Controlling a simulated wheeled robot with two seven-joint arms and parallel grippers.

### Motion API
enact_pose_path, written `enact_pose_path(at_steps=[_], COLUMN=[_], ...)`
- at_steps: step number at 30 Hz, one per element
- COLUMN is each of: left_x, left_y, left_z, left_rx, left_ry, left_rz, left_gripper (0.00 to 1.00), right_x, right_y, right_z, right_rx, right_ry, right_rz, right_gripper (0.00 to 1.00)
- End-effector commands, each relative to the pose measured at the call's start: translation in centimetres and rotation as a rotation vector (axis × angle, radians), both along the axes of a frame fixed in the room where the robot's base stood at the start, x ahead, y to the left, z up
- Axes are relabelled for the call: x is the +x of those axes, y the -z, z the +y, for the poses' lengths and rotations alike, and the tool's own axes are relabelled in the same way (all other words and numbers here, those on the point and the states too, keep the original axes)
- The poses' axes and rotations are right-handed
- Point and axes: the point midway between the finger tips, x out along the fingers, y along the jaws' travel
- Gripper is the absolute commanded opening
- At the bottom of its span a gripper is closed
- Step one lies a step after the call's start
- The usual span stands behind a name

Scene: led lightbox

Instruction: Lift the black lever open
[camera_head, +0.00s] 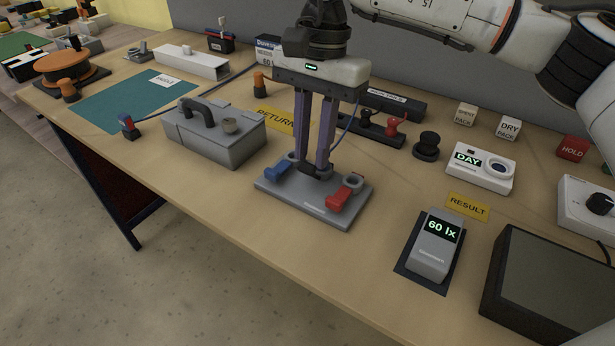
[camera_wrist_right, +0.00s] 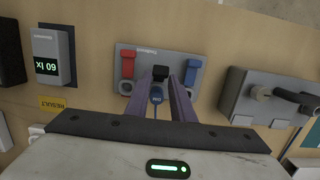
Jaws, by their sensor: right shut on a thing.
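A grey plate (camera_head: 338,212) on the table carries a blue lever (camera_head: 278,172) at its left and a red lever (camera_head: 344,192) at its right. The small black lever (camera_head: 309,168) is between them; its black end also shows in the wrist view (camera_wrist_right: 160,73). My right gripper (camera_head: 318,170) points down over the plate, its two purple fingers shut on the black lever and hiding part of it. A dark blue piece (camera_wrist_right: 156,97) shows between the fingers in the wrist view. My left gripper is not in view.
A grey box with a black handle (camera_head: 222,140) stands left of the plate. A light meter reading 60 lx (camera_head: 432,248) lies to the right, near a dark box (camera_head: 545,290). A black knob (camera_head: 426,145) and a DAY unit (camera_head: 481,167) stand behind.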

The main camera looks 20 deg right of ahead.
Motion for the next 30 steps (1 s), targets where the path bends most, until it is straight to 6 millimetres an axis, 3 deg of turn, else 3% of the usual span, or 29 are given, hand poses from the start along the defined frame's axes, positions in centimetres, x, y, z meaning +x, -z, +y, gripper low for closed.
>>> enact_pose_path(at_steps=[27, 28, 30], left_x=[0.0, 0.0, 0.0], left_y=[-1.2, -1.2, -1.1], left_z=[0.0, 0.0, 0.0], left_rx=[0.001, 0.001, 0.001], left_ry=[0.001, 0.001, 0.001], left_rz=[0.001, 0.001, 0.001], left_gripper=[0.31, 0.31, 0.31], right_x=[1.2, 1.2, 1.2], right_y=[-1.0, -0.9, -0.8], right_z=[-1.4, -1.4, -1.4], right_rx=[0.0, -0.001, 0.0], right_ry=[0.004, 0.004, 0.003], right_rz=[-0.008, -0.008, -0.008], right_gripper=[0.04, 0.23, 0.35])
